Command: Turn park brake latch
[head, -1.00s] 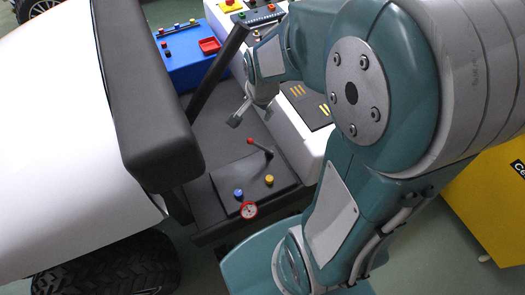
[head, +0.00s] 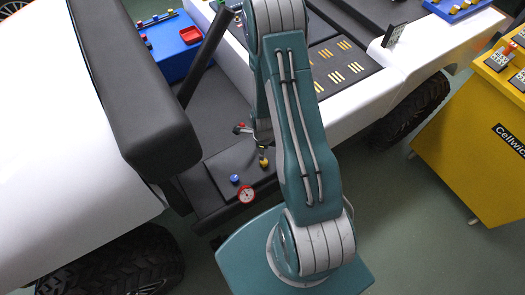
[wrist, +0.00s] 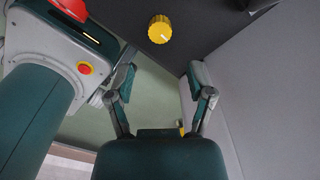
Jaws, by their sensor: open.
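No part is labelled as the park brake latch that I can read. A dark panel (head: 218,170) on the cart carries a yellow knob (head: 264,162), a blue knob (head: 234,178) and a round red-rimmed dial (head: 246,194). A red-tipped lever there is largely hidden. In the wrist view, the yellow knob (wrist: 161,29) lies ahead of my open gripper (wrist: 161,75), apart from the fingers, with nothing between them.
A black padded bar (head: 130,90) stands left of the panel, with a slanted black post (head: 206,58) behind. A blue box with a red tray (head: 190,35) is at the back. A yellow cabinet (head: 475,150) stands right. In the wrist view, a grey wall (wrist: 260,100) is close on the right.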

